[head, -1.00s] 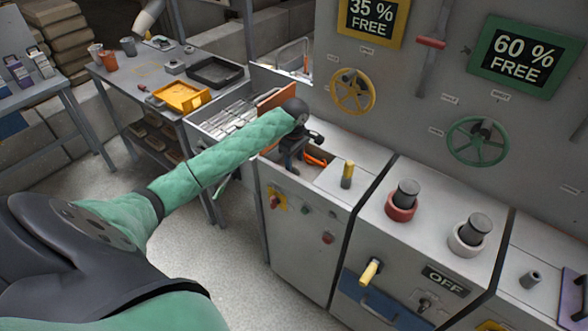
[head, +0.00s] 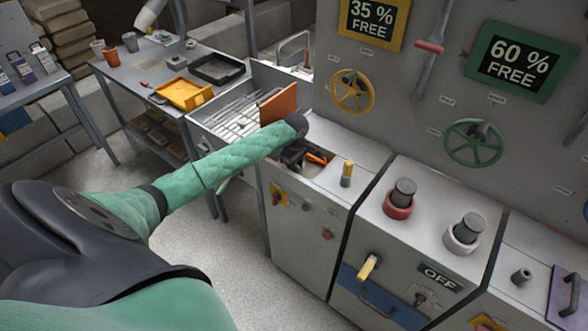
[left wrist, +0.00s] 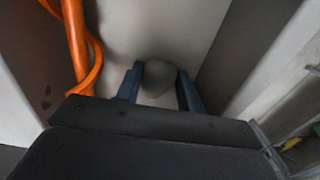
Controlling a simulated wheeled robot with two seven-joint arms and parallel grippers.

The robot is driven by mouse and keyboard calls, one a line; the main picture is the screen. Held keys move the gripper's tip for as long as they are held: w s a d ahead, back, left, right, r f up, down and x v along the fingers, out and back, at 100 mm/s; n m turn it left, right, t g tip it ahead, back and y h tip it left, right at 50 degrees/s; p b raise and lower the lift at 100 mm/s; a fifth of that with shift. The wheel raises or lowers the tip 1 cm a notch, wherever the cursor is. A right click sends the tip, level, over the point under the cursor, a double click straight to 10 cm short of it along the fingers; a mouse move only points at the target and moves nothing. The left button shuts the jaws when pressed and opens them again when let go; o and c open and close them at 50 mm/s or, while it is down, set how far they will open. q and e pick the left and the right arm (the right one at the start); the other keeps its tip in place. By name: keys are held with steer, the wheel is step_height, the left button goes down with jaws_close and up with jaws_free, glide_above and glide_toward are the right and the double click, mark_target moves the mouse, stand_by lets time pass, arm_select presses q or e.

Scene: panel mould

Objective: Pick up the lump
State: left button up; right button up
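A grey rounded lump (left wrist: 159,77) shows in the left wrist view, at the floor of an open-topped pale compartment. My left gripper (left wrist: 160,85) reaches down into this compartment, its two dark blue fingers spread, one on each side of the lump. I cannot tell whether either finger touches it. In the head view my left gripper (head: 293,158) is mostly hidden by the compartment wall and my own wrist, and the lump is not visible. My right gripper is in neither view.
An orange tool (left wrist: 75,45) with a looped orange part stands in the compartment beside the gripper; it also shows in the head view (head: 316,158). A yellow-topped lever (head: 347,173) is on the cabinet top. An orange-brown plate (head: 278,104) stands behind my wrist.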

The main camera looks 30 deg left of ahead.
arm_select(q)
steer(key=shift+c, duration=1)
